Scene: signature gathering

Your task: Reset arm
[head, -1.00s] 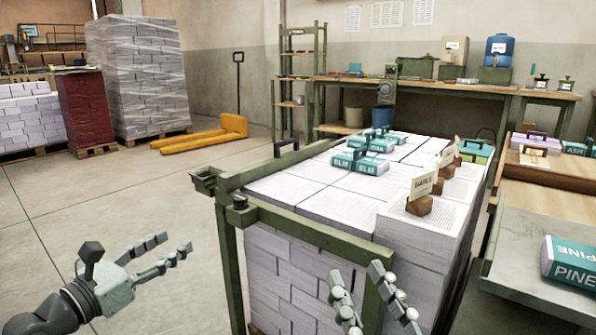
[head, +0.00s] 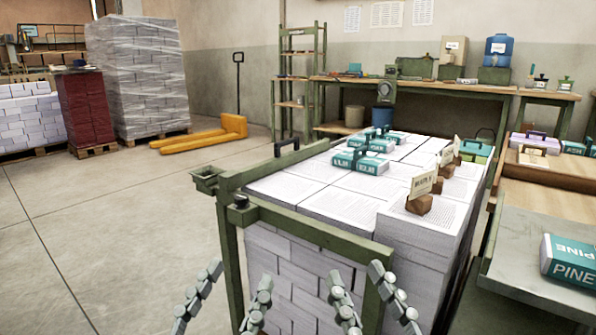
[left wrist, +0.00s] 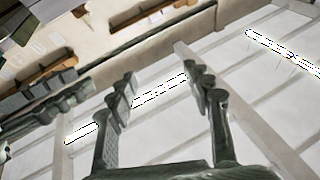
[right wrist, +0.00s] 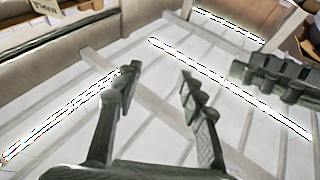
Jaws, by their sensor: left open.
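My left gripper (head: 230,298) is at the bottom of the head view, in front of the green cart's left side, with its fingers spread and nothing between them. It also shows open and empty in the left wrist view (left wrist: 158,90). My right gripper (head: 366,295) is beside it to the right, its fingers apart and empty, in front of the paper stacks. The right wrist view (right wrist: 158,85) shows the same open fingers. The two grippers are close together but apart; each wrist view shows fingers of the other at its edge. My wrists are hidden in the head view.
The green-framed cart (head: 290,224) holds stacked paper (head: 340,207), with teal packages (head: 352,160) and small sign holders (head: 422,193) on top. A side table (head: 520,250) with a teal PINE package (head: 568,262) stands right. Open floor (head: 110,220) lies left; a yellow pallet jack (head: 200,137) is behind.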

